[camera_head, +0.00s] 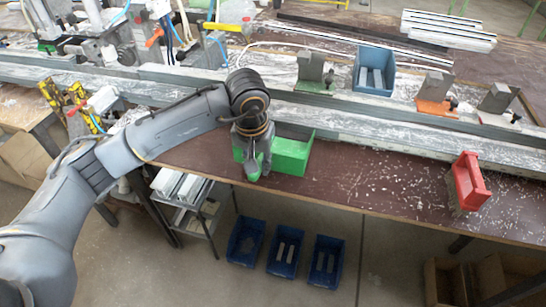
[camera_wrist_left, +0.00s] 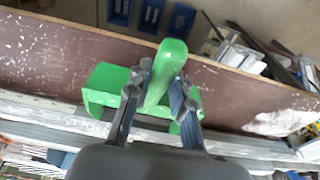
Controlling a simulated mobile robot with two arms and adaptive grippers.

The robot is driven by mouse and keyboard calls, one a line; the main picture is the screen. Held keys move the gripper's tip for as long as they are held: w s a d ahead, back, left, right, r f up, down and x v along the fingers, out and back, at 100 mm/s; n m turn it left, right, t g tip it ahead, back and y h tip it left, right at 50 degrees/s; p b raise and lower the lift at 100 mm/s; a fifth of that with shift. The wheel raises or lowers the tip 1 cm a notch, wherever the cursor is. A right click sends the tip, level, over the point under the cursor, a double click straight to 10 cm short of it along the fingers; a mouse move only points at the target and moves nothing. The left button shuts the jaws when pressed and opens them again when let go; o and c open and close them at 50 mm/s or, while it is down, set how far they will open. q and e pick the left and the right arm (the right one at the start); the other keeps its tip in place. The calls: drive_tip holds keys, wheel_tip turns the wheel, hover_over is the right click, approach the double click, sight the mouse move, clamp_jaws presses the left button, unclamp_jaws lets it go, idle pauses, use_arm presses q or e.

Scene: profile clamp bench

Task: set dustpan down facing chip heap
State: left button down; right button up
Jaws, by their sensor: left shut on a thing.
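The green dustpan (camera_head: 292,155) is at the brown bench top, near its front edge. My left gripper (camera_head: 252,168) is shut on its green handle; in the left wrist view the handle (camera_wrist_left: 172,55) shows between the fingers (camera_wrist_left: 160,80). The pan body (camera_wrist_left: 104,82) lies behind the fingers, partly hidden by them. I cannot tell whether the pan touches the bench. A white heap of chips (camera_wrist_left: 280,122) lies on the bench at the right of the wrist view; my arm mostly hides that area in the head view. My right gripper is not in view.
Loose chips (camera_head: 375,185) are scattered on the bench right of the dustpan. A red brush-like object (camera_head: 468,182) stands farther right. Behind runs a grey profile rail (camera_head: 370,128) with clamps and a blue bin (camera_head: 374,70). Several blue bins (camera_head: 285,250) are on the floor in front.

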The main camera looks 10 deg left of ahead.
use_arm(q)
wheel_tip(320, 180, up, 8)
drive_tip(key=p, duration=0.2)
drive_tip(key=shift+p, duration=0.4)
